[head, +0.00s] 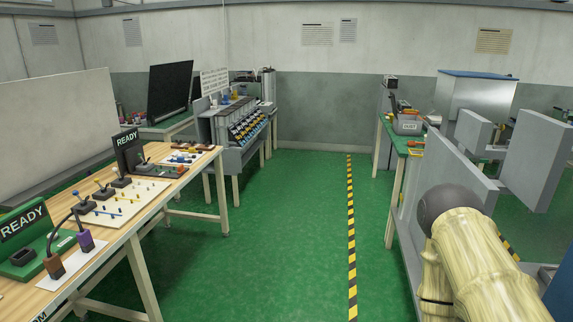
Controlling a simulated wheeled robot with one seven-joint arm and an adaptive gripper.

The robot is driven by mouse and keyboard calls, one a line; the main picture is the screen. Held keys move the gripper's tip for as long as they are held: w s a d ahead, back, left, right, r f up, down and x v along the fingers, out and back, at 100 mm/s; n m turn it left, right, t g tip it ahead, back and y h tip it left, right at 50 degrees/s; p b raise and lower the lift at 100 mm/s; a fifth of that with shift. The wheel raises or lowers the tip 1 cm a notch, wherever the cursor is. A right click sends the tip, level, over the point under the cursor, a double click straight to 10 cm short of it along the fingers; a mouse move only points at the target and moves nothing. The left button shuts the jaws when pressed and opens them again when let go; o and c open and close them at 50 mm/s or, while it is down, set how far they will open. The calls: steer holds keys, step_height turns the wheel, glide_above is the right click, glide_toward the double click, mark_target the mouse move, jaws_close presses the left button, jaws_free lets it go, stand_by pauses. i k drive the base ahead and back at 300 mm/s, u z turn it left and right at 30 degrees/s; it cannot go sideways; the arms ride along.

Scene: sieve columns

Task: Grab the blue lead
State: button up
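No lead that I can clearly call blue shows in the head view. On the wooden bench at the left, a black cable links a brown plug (54,265) and a purple plug (85,240) on a white plate. Small blue and yellow pieces (122,204) lie on a white board farther along the bench; they are too small to make out.
The wooden bench (128,238) bears green and black READY boxes. A rack of blue and yellow items (247,128) stands behind it. Grey panels (540,150) and a green-topped table are at the right. The green floor (290,230) between is clear, with a striped line (351,240).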

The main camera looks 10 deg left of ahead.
mark_target(179, 159)
steer(key=i, duration=2.6)
steer(key=u, duration=1.35)
